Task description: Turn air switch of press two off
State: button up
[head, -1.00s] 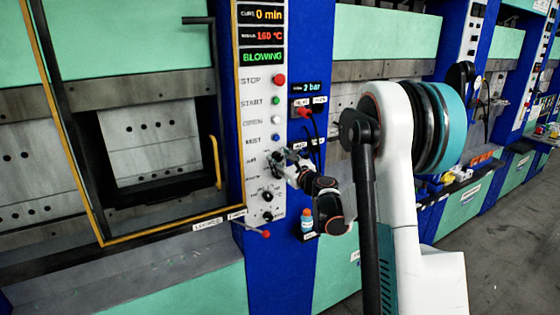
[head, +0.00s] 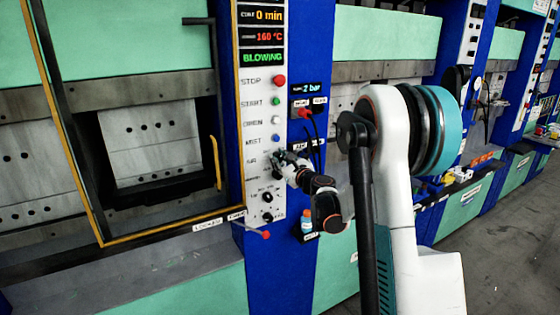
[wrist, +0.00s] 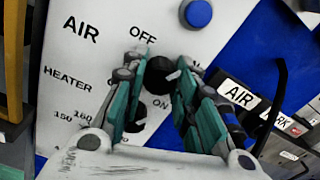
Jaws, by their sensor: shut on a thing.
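The air switch (wrist: 157,78) is a round black knob on the white control panel (wrist: 105,25). In the wrist view it sits between the OFF label above and the ON label below. My gripper (wrist: 160,88) is shut on it, one green-padded finger on each side. The fingers hide much of the knob, and I cannot tell clearly which way it points. In the head view my gripper (head: 279,161) reaches in from the right at the AIR row, below the blue MIST button (head: 276,138).
The HEATER dial (head: 267,197) is just below my gripper. A red-tipped lever (head: 265,235) sticks out lower down. A cable (head: 316,135) hangs to the right of the panel, and a small bottle (head: 308,220) stands below my wrist.

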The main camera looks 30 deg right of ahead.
jog(key=n+b, duration=0.2)
jog(key=n, duration=0.3)
jog(key=shift+f+n, duration=0.1)
jog(key=shift+n, duration=0.3)
jog(key=n+b, duration=0.1)
jog(key=n, duration=0.4)
jog(key=shift+n, duration=0.3)
jog(key=o, duration=1)
jog(key=shift+a, duration=0.1)
jog(key=shift+o, duration=0.2)
jog(key=s, duration=1.2)
jog(key=shift+d, duration=0.25)
